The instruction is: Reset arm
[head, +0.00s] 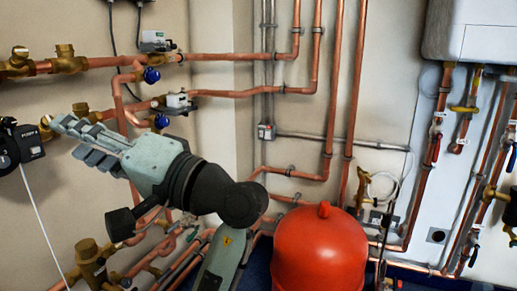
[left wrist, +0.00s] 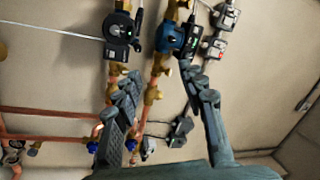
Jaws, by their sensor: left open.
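My left gripper (head: 68,138) reaches up and left across the head view, in front of the copper pipework on the wall. Its grey fingers are spread and nothing shows between them. In the left wrist view the two fingers (left wrist: 160,82) stand apart, with pipes and valves behind the gap. I cannot tell how far the fingertips are from the pipes. My right gripper is in neither view.
A black device (head: 22,143) with a white cable is near the fingertips. Copper pipes (head: 225,57) with brass valves (head: 68,60) line the wall. A red tank (head: 320,252) stands beside my forearm. A white boiler (head: 470,30) hangs upper right. A blue-bodied fitting (left wrist: 169,37) shows in the wrist view.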

